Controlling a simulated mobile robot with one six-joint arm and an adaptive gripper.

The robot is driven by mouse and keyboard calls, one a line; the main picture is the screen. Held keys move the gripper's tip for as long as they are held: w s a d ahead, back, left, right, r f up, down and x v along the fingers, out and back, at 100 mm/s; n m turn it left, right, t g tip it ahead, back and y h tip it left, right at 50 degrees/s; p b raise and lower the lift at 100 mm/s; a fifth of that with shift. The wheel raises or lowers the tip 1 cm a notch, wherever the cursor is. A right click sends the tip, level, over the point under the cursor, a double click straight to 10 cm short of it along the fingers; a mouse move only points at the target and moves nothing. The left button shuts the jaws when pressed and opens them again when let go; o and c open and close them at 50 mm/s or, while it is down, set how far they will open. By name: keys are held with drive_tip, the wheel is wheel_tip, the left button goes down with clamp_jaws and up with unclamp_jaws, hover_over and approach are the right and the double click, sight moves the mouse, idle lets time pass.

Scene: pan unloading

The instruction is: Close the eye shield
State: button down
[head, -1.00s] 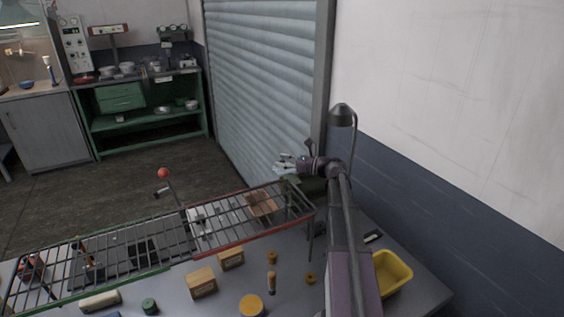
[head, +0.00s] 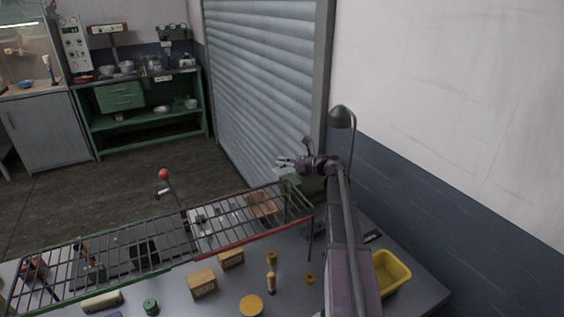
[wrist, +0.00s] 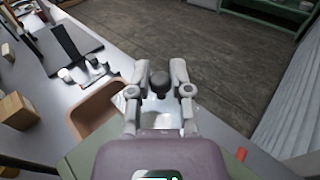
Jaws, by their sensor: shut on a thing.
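My gripper (wrist: 160,82) is shut on a dark round knob (wrist: 160,86), which shows between the two grey fingers in the wrist view. A pale, see-through plate that looks like the eye shield (wrist: 161,113) lies just below the knob, partly hidden by the fingers and my wrist. In the head view my gripper (head: 287,162) is above a dark green machine body (head: 306,187) at the far end of the table. The shield's angle and its hinge cannot be made out.
A wire rack (head: 132,262) runs along the table's far side. A brown tray (wrist: 97,122) sits left of my gripper. Small boxes (head: 202,282), jars and a yellow bin (head: 391,272) stand nearer. A lamp (head: 342,117) and a roller shutter (head: 262,80) are close by.

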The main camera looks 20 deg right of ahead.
drive_tip(key=c, duration=0.5)
unclamp_jaws()
drive_tip(key=shift+w, duration=0.1)
drive_tip(key=shift+c, duration=0.2)
drive_tip(key=shift+b, duration=0.35)
